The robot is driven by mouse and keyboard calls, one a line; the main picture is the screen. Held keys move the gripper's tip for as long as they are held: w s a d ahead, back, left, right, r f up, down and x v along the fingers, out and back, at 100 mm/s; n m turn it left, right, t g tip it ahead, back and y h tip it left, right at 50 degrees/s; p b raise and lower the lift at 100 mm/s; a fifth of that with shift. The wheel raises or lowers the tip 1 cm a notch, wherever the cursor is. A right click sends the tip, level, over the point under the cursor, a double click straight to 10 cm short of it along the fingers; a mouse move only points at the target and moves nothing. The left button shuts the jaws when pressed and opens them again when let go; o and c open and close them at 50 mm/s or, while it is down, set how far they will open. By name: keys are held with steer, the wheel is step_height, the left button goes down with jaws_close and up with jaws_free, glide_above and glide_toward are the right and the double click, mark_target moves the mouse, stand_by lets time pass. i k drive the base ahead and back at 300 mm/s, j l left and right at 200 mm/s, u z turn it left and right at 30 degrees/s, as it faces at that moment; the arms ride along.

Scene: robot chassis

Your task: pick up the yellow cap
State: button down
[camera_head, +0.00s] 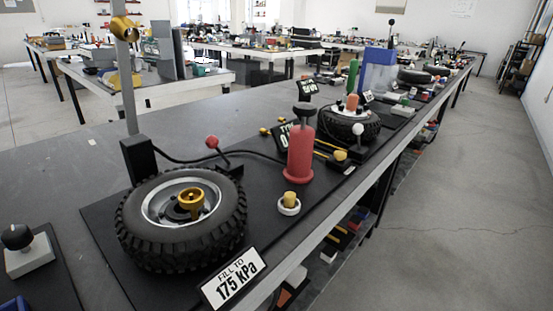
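A small yellow cap (290,198) stands upright in a white round holder (289,210) on the near black mat. It is right of the near tyre and just in front of the red pump cylinder. A similar yellow piece (340,155) sits farther back near the second tyre. My gripper is not in view.
The near tyre (140,240) has a gold cup-shaped fitting (191,200) at its hub. A red pump cylinder (300,155) stands behind the cap. A "FILL TO 175 kPa" sign (234,277) is at the mat's front. The bench edge and open floor (450,200) lie right.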

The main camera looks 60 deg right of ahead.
mark_target(289, 202)
steer(key=z, duration=1.45)
steer(key=k+j+z, duration=0.25)
steer(key=k+j, duration=0.2)
steer(key=k+j+z, duration=0.3)
steer(key=k, duration=0.35)
steer(key=i+j, duration=0.25)
steer(key=i, duration=0.15)
steer(key=i+j, duration=0.2)
steer(key=i, duration=0.15)
steer(key=i+j, duration=0.25)
steer(key=i, duration=0.15)
